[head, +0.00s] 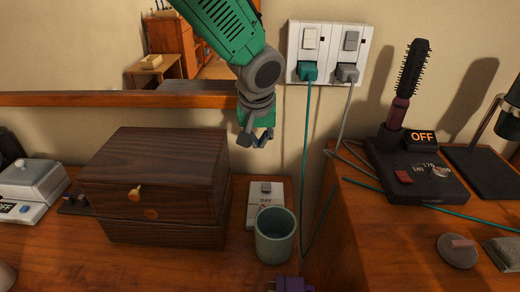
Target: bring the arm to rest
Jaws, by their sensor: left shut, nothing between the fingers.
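My left gripper (256,138) hangs at the end of my green and grey arm, which comes in from the top of the head view. Its fingers point down and are shut with nothing between them. It is in the air in front of the wall, above the grey-green cup (274,236) and the small white device (265,203) on the wooden surface. My right gripper is not in view.
A dark wooden box (160,185) stands left of the cup. A wall socket (328,52) holds teal and grey plugs with hanging cables. At right, a hot brush (409,85) stands on a black base (415,180). A mirror (200,70) is behind.

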